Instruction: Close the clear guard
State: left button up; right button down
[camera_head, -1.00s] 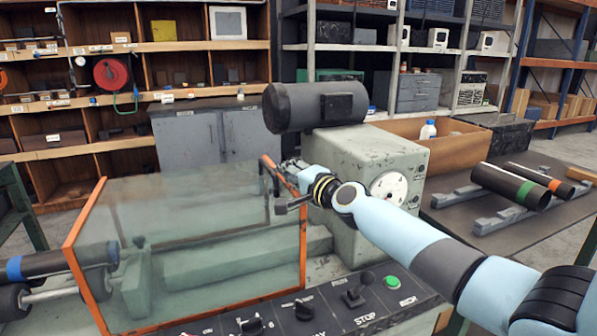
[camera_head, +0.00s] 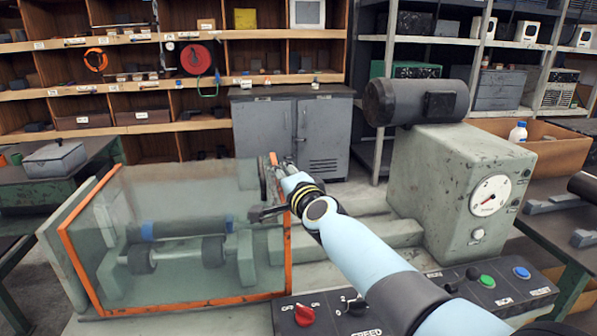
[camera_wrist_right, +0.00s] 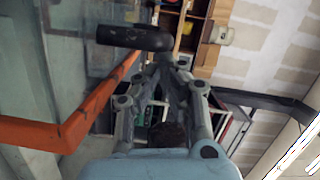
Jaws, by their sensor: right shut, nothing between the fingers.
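The clear guard (camera_head: 185,190) with orange edges stands upright in front of the machine bed in the head view. The dark pipe with a blue band (camera_head: 178,229) and the rollers (camera_head: 213,250) show through it. Its left edge is close to a grey end plate (camera_head: 62,222). My right gripper (camera_head: 282,172) is at the guard's upper right corner, shut and empty. Whether it touches the orange edge I cannot tell. In the right wrist view the shut fingers (camera_wrist_right: 165,75) are beside the orange edge (camera_wrist_right: 85,115). My left gripper is not in view.
A grey headstock (camera_head: 445,190) with a dark motor (camera_head: 415,102) and gauge stands to the right, with bare bed between it and the guard. A control panel (camera_head: 420,300) with a red knob and buttons lies in front. Shelves and a grey cabinet (camera_head: 292,135) stand behind.

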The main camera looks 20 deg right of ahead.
jog(key=shift+w+a, duration=0.2)
jog(key=shift+a, duration=0.7)
jog(key=shift+w+a, duration=0.2)
jog(key=shift+a, duration=0.65)
jog(key=shift+w+a, duration=0.2)
jog(key=shift+a, duration=0.7)
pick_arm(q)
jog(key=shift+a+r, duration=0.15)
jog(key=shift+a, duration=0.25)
